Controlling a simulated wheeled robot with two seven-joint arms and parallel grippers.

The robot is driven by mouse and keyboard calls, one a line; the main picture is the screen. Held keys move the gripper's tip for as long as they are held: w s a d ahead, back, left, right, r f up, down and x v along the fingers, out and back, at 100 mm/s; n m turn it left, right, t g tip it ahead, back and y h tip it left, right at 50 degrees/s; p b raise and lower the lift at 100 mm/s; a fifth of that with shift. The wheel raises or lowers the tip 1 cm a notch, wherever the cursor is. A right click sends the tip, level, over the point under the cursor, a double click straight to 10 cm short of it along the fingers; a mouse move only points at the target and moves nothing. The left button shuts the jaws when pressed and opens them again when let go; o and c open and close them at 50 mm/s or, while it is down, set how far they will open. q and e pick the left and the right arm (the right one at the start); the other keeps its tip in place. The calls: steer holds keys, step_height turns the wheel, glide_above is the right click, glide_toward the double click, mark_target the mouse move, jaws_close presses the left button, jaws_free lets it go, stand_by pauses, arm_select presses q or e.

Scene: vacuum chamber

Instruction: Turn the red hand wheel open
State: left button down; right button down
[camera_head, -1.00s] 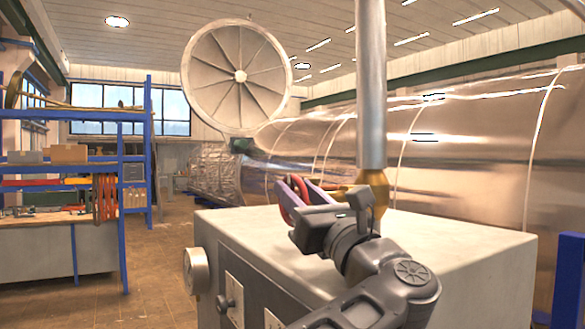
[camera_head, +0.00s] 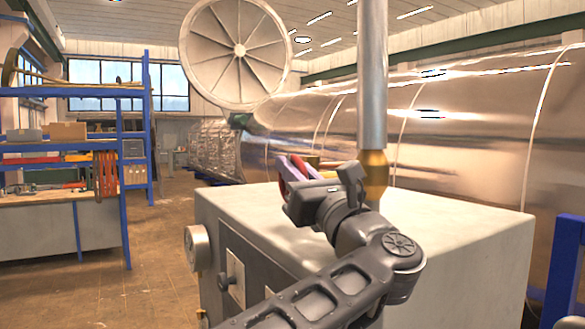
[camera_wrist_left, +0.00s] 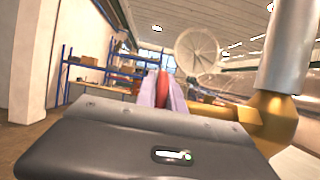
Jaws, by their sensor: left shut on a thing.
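The red hand wheel (camera_head: 282,185) shows as a small strip of red rim above the pale cabinet, beside the brass valve body (camera_head: 374,172) under a steel pipe. My left gripper (camera_head: 295,168) has its light purple fingers shut on the wheel's rim. In the left wrist view the red wheel (camera_wrist_left: 163,89) shows between the two fingers (camera_wrist_left: 163,92), left of the brass valve. The gripper body and wrist hide most of the wheel. My right gripper is not in view.
The pale cabinet (camera_head: 455,220) stands under the wheel, with a round knob (camera_head: 196,247) on its side. The vertical steel pipe (camera_head: 372,75) rises close to my wrist. A large foil-wrapped chamber (camera_head: 480,135) lies behind. Blue shelving (camera_head: 148,130) stands left; the floor between is clear.

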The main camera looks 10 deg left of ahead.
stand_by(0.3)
arm_select(q)
steer(key=shift+w+a+r+g+h+p, duration=0.1)
steer(key=shift+r+g+h+p, duration=0.2)
steer(key=shift+g+p, duration=0.15)
steer(key=shift+w+f+g+h+p, duration=0.1)
steer(key=shift+g+h+p, duration=0.2)
steer(key=shift+g+h, duration=0.3)
steer(key=shift+w+r+g+p, duration=0.1)
steer(key=shift+r+g+p, duration=0.1)
steer(key=shift+g+p, duration=0.45)
steer(key=shift+a+f+h+p, duration=0.15)
steer(key=shift+f+h+p, duration=0.1)
steer(key=shift+h+p, duration=0.15)
steer(key=shift+a+f+g, duration=0.15)
steer(key=shift+f+g, duration=0.05)
steer(key=shift+g, duration=0.3)
steer(key=shift+w+h, duration=0.15)
steer(key=shift+h, duration=0.25)
